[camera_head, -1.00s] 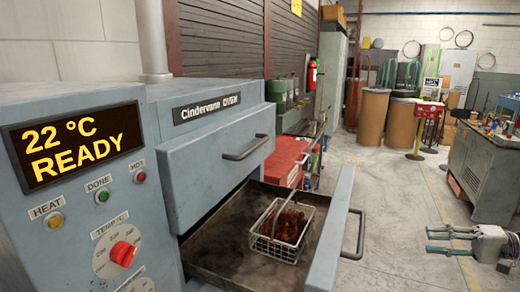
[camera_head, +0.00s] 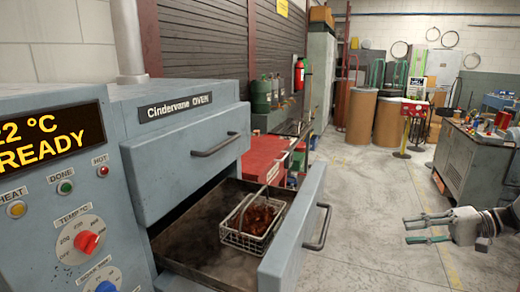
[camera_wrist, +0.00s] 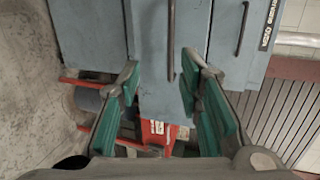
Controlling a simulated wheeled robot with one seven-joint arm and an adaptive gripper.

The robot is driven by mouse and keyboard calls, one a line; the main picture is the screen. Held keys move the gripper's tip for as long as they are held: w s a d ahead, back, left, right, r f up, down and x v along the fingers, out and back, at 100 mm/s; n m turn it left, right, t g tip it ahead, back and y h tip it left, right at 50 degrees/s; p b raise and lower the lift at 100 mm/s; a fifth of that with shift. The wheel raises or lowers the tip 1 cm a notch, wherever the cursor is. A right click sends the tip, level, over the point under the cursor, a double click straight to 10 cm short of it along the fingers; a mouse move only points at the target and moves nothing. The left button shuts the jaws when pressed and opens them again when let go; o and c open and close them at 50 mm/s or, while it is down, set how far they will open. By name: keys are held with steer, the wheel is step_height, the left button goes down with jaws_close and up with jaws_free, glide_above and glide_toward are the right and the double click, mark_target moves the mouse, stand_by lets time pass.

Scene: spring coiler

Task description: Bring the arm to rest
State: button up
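My gripper (camera_head: 428,228) is at the right of the head view, out over the open floor and well apart from the oven. Its fingers point left toward the oven and are spread, with nothing between them. In the wrist view my gripper (camera_wrist: 166,95) shows two green-padded fingers wide apart, with the oven's blue-grey fronts and handles beyond them.
The oven (camera_head: 190,107) stands at left, its display lit. Its lower drawer (camera_head: 293,235) is pulled out and holds a wire basket (camera_head: 246,241) of brown coiled parts. A red cabinet (camera_head: 262,158) stands behind. A workbench (camera_head: 465,170) is at right; the floor between is clear.

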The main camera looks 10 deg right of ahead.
steer(key=s+a+r+n+g+h, duration=0.25)
steer(key=a+r, duration=0.25)
steer(key=a, duration=0.6)
steer(key=s+a+r+n+g+h, duration=0.1)
steer(key=a+r+g+h, duration=0.3)
steer(key=a, duration=0.7)
steer(key=s+a+r+n+t+h, duration=0.1)
steer(key=s+a+t+h, duration=0.1)
steer(key=s+a, duration=0.3)
steer(key=s+a+r+n+t+h, duration=0.1)
steer(key=s+a+h, duration=0.3)
steer(key=s, duration=0.5)
steer(key=shift+s+a+r+n+t, duration=0.25)
steer(key=shift+a+r+n+t, duration=0.1)
steer(key=shift+a+r+n, duration=0.15)
steer(key=shift+d, duration=0.15)
